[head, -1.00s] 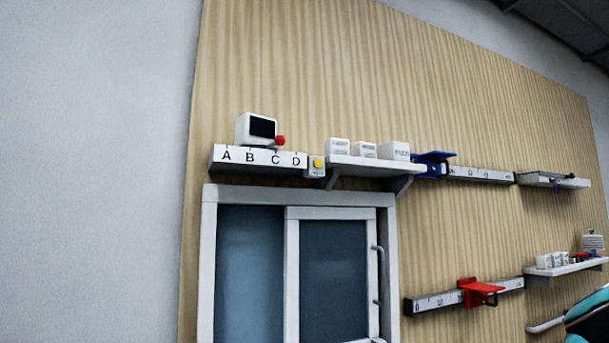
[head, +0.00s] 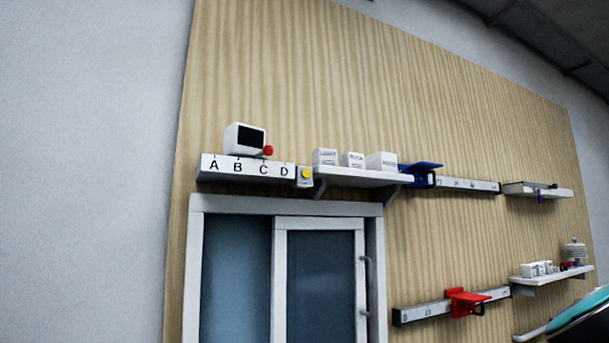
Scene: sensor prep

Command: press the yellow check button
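The yellow check button (head: 306,173) sits on a small pale box fixed to the wooden wall panel, between the right end of the lettered rail and a white shelf. The rail (head: 205,175) is marked A, B, C, D. A white device with a dark screen (head: 244,139) and a red knob (head: 267,150) stands on the rail, the knob near C and D. My gripper is not in view. Nothing touches the button.
A shelf (head: 350,176) with white boxes is right of the button. Below is a sliding glass window (head: 320,285) with a handle. A blue bracket (head: 420,174) and a red bracket (head: 466,301) sit on rails farther right. A teal shape shows at the lower right edge.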

